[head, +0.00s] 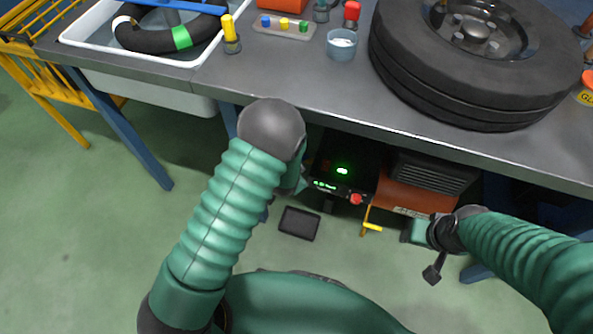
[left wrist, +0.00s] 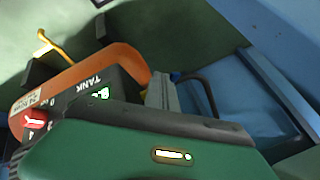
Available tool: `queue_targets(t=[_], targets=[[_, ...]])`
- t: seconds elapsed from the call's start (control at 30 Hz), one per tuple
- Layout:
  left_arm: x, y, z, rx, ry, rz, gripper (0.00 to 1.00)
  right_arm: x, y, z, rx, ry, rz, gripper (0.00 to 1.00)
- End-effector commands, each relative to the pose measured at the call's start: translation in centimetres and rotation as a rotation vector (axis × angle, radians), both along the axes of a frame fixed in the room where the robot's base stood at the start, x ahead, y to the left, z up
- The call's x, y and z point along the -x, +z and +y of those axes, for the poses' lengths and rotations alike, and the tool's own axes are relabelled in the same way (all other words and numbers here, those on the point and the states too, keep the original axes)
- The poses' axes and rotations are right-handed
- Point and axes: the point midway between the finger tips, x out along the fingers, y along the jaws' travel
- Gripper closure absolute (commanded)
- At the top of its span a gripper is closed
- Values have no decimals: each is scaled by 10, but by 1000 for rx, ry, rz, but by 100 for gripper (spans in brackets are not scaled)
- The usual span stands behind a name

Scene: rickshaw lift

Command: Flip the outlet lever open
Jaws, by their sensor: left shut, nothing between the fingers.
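The outlet lever (head: 372,227) is a small yellow handle low on the front of the orange and black compressor (head: 412,197) under the bench. The yellow lever also shows in the left wrist view (left wrist: 43,48), at the upper left beyond the compressor's panel. My left gripper (left wrist: 160,92) is shut and empty beside the panel, apart from the lever. In the head view my left arm hides most of it. My right gripper (head: 434,270) is low, to the right of the lever; its fingers are too small to read.
The panel has a green display (head: 342,171) and a red knob (head: 356,199). The workbench (head: 290,110) overhangs the compressor and carries a tire (head: 470,75), a cup (head: 341,44) and a white tub (head: 88,42). A dark pad (head: 299,223) lies on the floor.

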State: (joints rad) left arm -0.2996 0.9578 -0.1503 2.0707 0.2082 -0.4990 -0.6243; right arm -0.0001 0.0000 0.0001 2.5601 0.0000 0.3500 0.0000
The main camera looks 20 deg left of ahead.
Motion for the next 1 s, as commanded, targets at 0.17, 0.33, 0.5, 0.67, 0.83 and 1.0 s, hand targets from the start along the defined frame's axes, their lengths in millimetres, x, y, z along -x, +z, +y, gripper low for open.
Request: queue_targets(t=[0.17, 0.33, 0.5, 0.67, 0.83, 1.0], targets=[[-4, 2, 15, 1, -146, -1, 100, 0, 8, 0, 0, 0, 0, 49], [-11, 3, 25, 1, -308, -1, 100, 0, 18, 0, 0, 0, 0, 49], [-18, 3, 32, 0, -339, 0, 100, 0, 26, 0, 0, 0, 0, 49], [-26, 2, 38, -1, -337, 0, 100, 0, 32, 0, 0, 0, 0, 49], [-33, 1, 44, -1, -337, -1, 100, 0, 36, 0, 0, 0, 0, 49], [-39, 1, 46, 0, -337, 0, 100, 0, 38, 0, 0, 0, 0, 49]])
